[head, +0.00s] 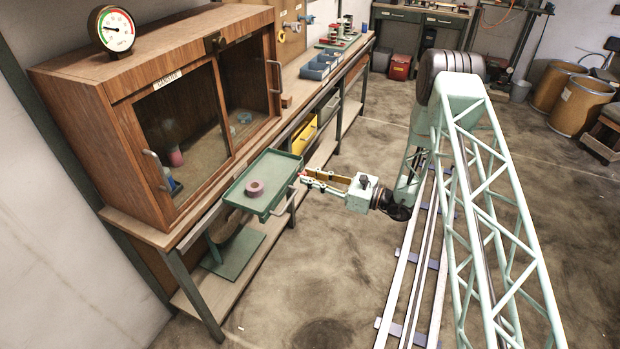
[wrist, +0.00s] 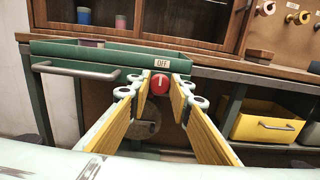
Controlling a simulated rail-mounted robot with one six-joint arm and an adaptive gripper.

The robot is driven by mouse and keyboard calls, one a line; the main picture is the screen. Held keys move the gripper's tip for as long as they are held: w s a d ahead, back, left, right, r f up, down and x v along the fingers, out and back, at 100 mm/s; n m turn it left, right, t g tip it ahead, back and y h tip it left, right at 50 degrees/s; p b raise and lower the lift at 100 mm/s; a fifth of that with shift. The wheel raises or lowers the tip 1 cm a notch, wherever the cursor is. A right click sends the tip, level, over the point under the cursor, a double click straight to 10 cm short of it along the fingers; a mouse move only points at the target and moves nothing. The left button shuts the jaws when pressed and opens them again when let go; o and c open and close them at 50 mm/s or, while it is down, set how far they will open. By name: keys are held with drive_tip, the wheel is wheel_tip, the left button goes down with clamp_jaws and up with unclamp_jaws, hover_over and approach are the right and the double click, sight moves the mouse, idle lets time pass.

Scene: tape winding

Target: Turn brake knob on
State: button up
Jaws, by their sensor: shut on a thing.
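The brake knob (wrist: 159,84) is round and red with a pale line on its face, upright in the wrist view. An "OFF" label (wrist: 161,63) sits just above it, at the front right of the green tray (wrist: 108,50). My gripper (wrist: 160,92) has its two fingertips on either side of the knob, shut on it. In the head view my gripper (head: 303,179) reaches in from the right to the tray's right edge.
A pinkish tape roll (head: 255,188) lies on the green tray. A metal handle (wrist: 75,70) sticks out from the tray's front left. A wooden cabinet with glass doors (head: 183,120) stands behind. A yellow bin (wrist: 262,120) sits on the lower right. The floor behind my gripper is clear.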

drive_tip(key=shift+m, duration=0.3)
drive_tip(key=shift+w+d+f+m+p, duration=0.1)
drive_tip(key=shift+m+p, duration=1.35)
drive_tip(key=shift+m, duration=2.85)
drive_tip(key=shift+f+m+p, duration=0.1)
drive_tip(key=shift+m+p, duration=1.35)
drive_tip(key=shift+m, duration=2.85)
drive_tip(key=o, duration=0.8)
drive_tip(key=shift+o, duration=0.2)
